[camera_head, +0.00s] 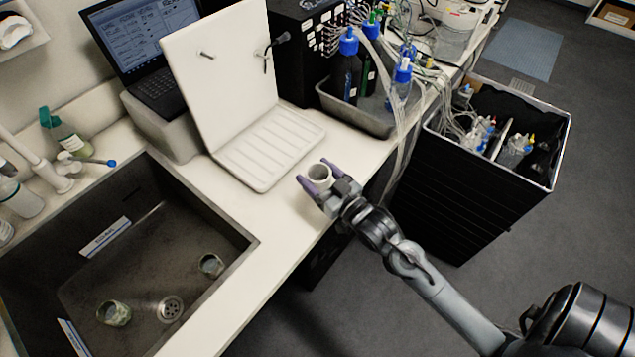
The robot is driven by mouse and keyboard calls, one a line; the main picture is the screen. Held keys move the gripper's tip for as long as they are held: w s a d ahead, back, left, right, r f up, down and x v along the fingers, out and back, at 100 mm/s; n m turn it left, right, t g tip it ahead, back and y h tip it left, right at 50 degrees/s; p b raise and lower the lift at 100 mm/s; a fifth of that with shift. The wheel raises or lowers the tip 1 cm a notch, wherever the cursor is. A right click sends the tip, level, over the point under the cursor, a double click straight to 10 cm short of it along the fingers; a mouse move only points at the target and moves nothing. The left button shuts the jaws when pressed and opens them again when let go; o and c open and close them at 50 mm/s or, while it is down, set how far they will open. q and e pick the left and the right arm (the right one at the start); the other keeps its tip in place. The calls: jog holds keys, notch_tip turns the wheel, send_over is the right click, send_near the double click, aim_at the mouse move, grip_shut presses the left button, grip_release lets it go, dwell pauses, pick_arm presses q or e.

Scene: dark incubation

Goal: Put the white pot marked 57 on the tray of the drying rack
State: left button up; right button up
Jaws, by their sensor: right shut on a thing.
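A small white pot (319,174) is held between the purple-tipped fingers of my right gripper (315,177), which is shut on it. Its opening faces up; no marking can be read at this size. The white drying rack has an upright back panel with pegs (222,75) and a ribbed tray (268,150) at its foot. The tray is empty. The gripper and pot are to the right of the tray's front corner, near the counter's front edge. Whether the pot touches the counter cannot be told. My left gripper is not in view.
A dark sink (210,215) with several small items is at the left. A laptop (145,50) stands behind the rack. A grey bin of blue-capped bottles (355,115) and hanging tubes (405,130) are right of the rack. A black crate (480,180) stands beyond the counter.

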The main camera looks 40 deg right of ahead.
aim_at(318, 186)
notch_tip(318, 186, down, 4)
jog(key=shift+r+p, duration=0.2)
jog(key=shift+p, duration=0.1)
jog(key=shift+f, duration=0.2)
jog(key=shift+f, duration=0.1)
jog(key=o, duration=1.4)
jog(key=shift+c, duration=0.2)
